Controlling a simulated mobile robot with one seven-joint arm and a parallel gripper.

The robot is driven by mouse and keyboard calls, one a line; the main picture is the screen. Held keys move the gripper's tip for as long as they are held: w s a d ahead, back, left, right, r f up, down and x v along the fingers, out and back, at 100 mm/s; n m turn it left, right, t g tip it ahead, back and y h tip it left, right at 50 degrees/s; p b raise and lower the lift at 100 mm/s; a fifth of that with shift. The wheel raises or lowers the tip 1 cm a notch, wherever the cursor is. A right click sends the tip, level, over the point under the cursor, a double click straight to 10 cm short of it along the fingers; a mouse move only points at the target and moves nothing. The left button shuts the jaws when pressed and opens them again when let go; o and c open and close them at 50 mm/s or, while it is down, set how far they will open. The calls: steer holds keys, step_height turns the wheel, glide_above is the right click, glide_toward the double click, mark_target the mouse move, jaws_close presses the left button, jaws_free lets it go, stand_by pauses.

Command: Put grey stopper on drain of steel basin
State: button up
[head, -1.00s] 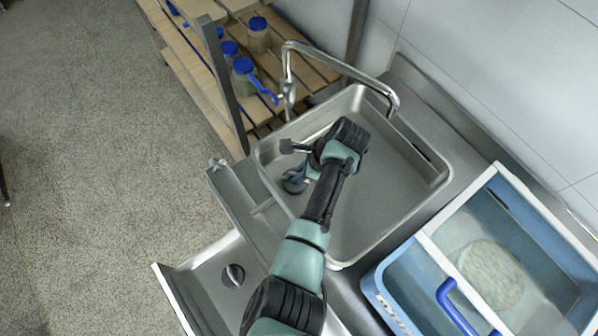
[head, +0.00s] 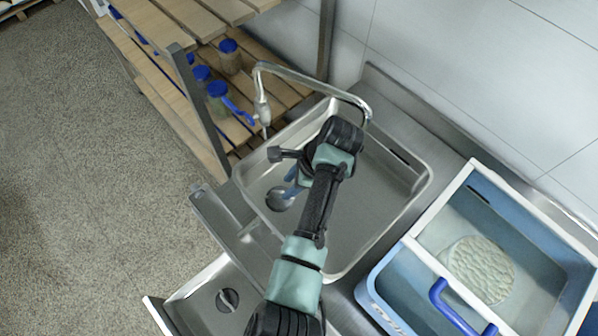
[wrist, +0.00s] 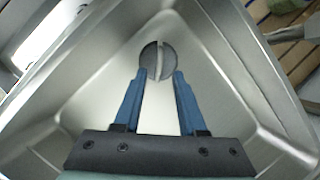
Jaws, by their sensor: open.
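The steel basin (head: 375,215) is below the tap. A round dark grey disc (head: 280,198) lies on its floor near the left corner. In the wrist view this disc (wrist: 150,60) has a lighter bar across it and looks like the grey stopper. It covers the spot, so I cannot see the drain or tell how the disc is seated. My gripper (wrist: 160,74) is open, with its blue fingertips either side of the disc's near edge in the picture. In the head view my gripper (head: 291,186) is just above the disc, apparently holding nothing.
A similar disc (head: 228,300) lies in the steel tray at the front left. A curved tap (head: 315,78) arches over the basin's back edge. A blue-and-white box (head: 410,252) with a blue handle stands at right. A wooden rack (head: 195,105) with blue-lidded jars stands at left.

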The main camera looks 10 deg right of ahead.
steer(key=v, duration=0.6)
steer(key=shift+d+r, duration=0.2)
steer(key=shift+r, duration=0.2)
steer(key=shift+s, duration=0.1)
